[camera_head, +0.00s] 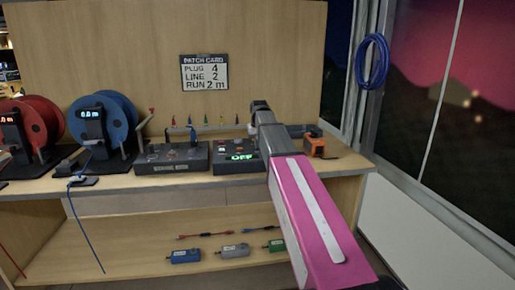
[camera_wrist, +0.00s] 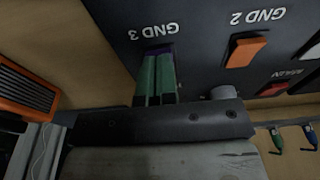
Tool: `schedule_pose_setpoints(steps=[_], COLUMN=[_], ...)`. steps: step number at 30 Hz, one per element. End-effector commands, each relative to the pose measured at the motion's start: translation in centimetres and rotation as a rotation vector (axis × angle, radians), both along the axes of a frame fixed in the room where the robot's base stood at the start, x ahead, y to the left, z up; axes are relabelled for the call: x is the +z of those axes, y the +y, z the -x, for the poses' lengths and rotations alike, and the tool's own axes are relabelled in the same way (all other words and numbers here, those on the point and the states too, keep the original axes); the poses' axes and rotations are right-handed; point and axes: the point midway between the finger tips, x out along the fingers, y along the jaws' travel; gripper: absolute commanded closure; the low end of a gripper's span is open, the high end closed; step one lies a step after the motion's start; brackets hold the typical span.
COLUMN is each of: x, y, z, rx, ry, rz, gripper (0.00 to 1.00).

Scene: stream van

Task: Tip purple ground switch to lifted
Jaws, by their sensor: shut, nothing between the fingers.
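The purple ground switch (camera_wrist: 161,48) shows in the wrist view as a thin purple edge just beneath the upside-down GND 3 label, on a dark panel (camera_wrist: 195,45). The green fingers of my gripper (camera_wrist: 157,54) are shut, with nothing between them. Their tips are at the switch and cover most of it. I cannot tell whether they touch it or which way it is tipped. In the head view, the control box with a green OFF display (camera_head: 241,156) stands on the bench, partly behind my arm. The purple switch cannot be made out there.
An orange switch (camera_wrist: 247,52) labelled GND 2 and a red switch (camera_wrist: 272,90) sit beside it. An orange device (camera_head: 316,146) is right of the box. Another dark box (camera_head: 172,158) and cable reels (camera_head: 104,125) stand left. A patch card (camera_head: 204,72) hangs behind.

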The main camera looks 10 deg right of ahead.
Motion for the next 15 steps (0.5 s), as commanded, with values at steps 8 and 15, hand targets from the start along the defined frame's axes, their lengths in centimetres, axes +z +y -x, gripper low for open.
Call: schedule_pose_setpoints(steps=[8,15], x=[0.0,1.4], y=[0.0,0.0], z=[0.0,-0.1], rx=[0.000,0.000], ry=[-0.001,-0.001], rz=[0.000,0.000], gripper=[1.00,1.00])
